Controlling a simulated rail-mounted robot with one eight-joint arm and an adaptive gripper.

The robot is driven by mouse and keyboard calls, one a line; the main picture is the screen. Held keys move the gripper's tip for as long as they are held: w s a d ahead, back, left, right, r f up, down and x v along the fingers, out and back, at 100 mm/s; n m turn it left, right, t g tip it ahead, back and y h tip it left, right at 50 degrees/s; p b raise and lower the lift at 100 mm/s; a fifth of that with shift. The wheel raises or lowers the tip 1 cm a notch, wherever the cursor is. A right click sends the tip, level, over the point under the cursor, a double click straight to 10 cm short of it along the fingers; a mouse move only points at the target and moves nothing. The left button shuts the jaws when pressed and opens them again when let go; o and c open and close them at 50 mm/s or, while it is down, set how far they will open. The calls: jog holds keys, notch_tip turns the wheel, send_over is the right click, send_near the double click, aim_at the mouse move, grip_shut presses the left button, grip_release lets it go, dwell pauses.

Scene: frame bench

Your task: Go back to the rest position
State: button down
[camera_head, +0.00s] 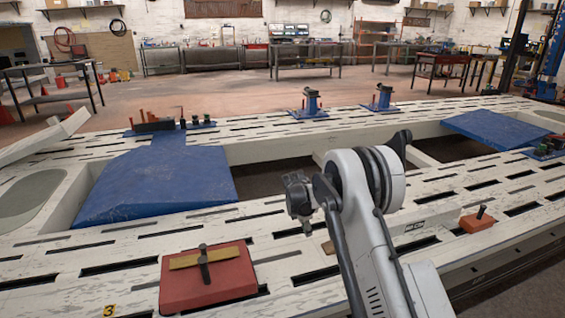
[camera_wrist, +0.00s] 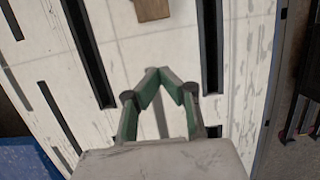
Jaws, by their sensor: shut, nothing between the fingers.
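My gripper (camera_wrist: 168,76) shows in the wrist view with its two green-lined fingers meeting at the tips, shut and empty above the slotted white frame bench (camera_wrist: 135,60). In the head view my arm reaches over the near beam of the bench (camera_head: 110,245), bent at a grey joint. The dark end of my gripper (camera_head: 299,198) hangs over that beam, its fingertips hard to make out. A small brown wooden block (camera_wrist: 152,9) lies on the bench ahead of the fingers, apart from them.
A red block with a brass bar (camera_head: 205,285) sits on the near beam left of my arm. Blue ramps (camera_head: 150,185) (camera_head: 495,132) and blue stands (camera_head: 310,103) occupy the bench. Workbenches line the back wall.

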jog(key=s+d+r+m+t, duration=0.15)
jog(key=s+r, duration=0.25)
jog(key=r, duration=0.5)
jog(key=s+d+r+m, duration=0.1)
jog(key=s+r+m, duration=0.2)
jog(key=r, duration=0.6)
jog(key=s+d+r+m+t+y, duration=0.2)
jog(key=s+r+m, duration=0.6)
jog(key=s+r, duration=0.9)
jog(key=s+d+f+m+t, duration=0.15)
jog(key=s+m, duration=0.25)
jog(key=s, duration=0.8)
jog(key=s+f+m+t, duration=0.1)
jog(key=s+f+m, duration=0.25)
jog(key=s, duration=0.95)
notch_tip(320, 180, up, 15)
jog(key=p, duration=1.4)
jog(key=shift+w+a+r+m+y+p, duration=0.2)
jog(key=shift+m+y+p, duration=0.1)
jog(key=shift+m, duration=0.1)
jog(key=shift+f, duration=0.1)
